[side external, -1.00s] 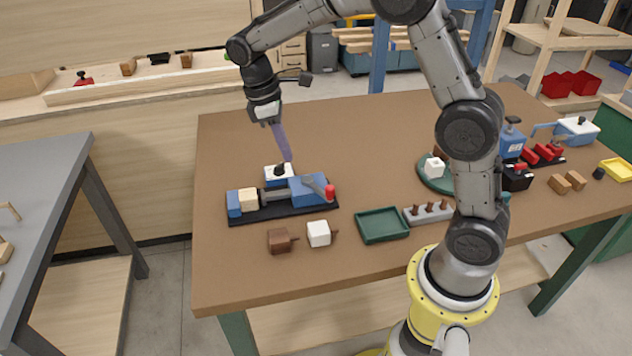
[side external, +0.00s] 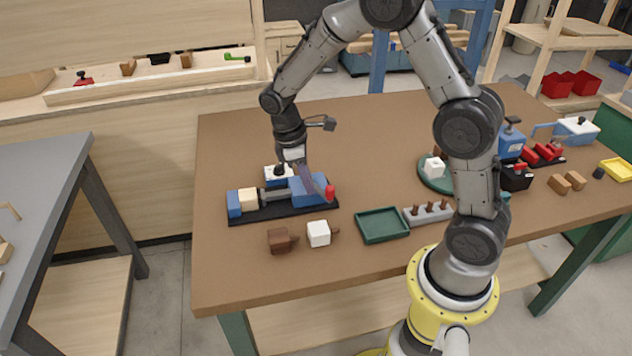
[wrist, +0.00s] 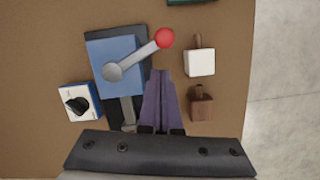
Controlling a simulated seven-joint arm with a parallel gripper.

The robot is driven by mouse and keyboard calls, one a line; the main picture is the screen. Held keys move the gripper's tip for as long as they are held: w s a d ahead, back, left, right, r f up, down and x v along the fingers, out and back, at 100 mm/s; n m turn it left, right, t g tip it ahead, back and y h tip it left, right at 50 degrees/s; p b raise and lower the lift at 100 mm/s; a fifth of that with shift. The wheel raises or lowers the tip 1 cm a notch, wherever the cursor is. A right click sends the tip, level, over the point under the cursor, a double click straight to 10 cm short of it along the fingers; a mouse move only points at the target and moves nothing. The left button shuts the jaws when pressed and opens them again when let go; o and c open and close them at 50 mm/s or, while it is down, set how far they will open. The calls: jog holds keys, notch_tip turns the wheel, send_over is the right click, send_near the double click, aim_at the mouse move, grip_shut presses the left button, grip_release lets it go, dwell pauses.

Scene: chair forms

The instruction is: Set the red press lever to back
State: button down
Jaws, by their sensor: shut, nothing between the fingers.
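The press is a blue block assembly (side external: 235,206) on a black base at the left of the table. Its grey lever with a red ball knob (side external: 330,192) points to the right in the side view. In the wrist view the lever (wrist: 140,58) runs from a round pivot on the blue block up to the red knob (wrist: 165,38). My gripper (side external: 310,188) is at the blue block, with its purple fingers together. In the wrist view the fingers (wrist: 160,82) are just below the lever, a little apart from the knob. Contact with the lever cannot be told.
A white-topped blue box with a black knob (wrist: 82,102) stands beside the press. A white block (side external: 318,233) and a brown block (side external: 279,240) lie in front. A green tray (side external: 382,225) and a grey peg rack (side external: 428,213) are to the right.

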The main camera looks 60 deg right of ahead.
jog(key=shift+s+d, duration=0.5)
jog(key=shift+s, duration=0.3)
